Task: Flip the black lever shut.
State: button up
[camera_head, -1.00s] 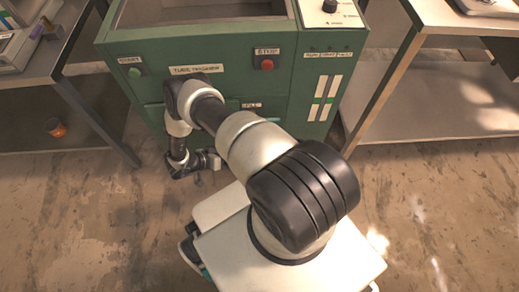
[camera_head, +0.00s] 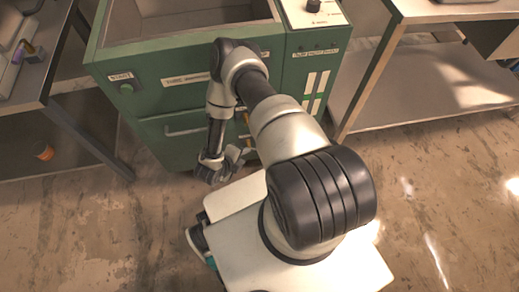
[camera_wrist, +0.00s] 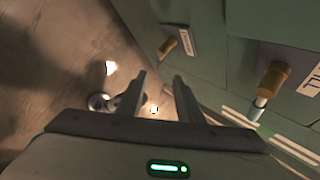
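I cannot make out a clear black lever in either view; part of the front of the green machine (camera_head: 185,140) is hidden behind my arm. In the wrist view, two brass-coloured handles stick out of the green panel: a nearer one (camera_wrist: 273,80) on the right with a pale tip, and a farther one (camera_wrist: 168,46) at upper middle. My gripper (camera_wrist: 158,85) is open and empty, its two fingers apart with floor showing between them. It is to the left of the nearer handle and below the farther one, touching neither. In the head view my gripper (camera_head: 238,157) hangs low before the machine's front.
The machine carries a green START button (camera_head: 126,87), a grey drawer handle (camera_head: 184,131) and a black top knob (camera_head: 313,6). Metal tables stand left (camera_head: 62,75) and right (camera_head: 385,75). An orange item (camera_head: 43,151) sits on the left shelf.

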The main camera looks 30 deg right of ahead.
jog(key=b+x, duration=0.5)
jog(key=x, duration=1.1)
jog(key=shift+d+f, duration=0.1)
jog(key=shift+d, duration=0.05)
grip_shut()
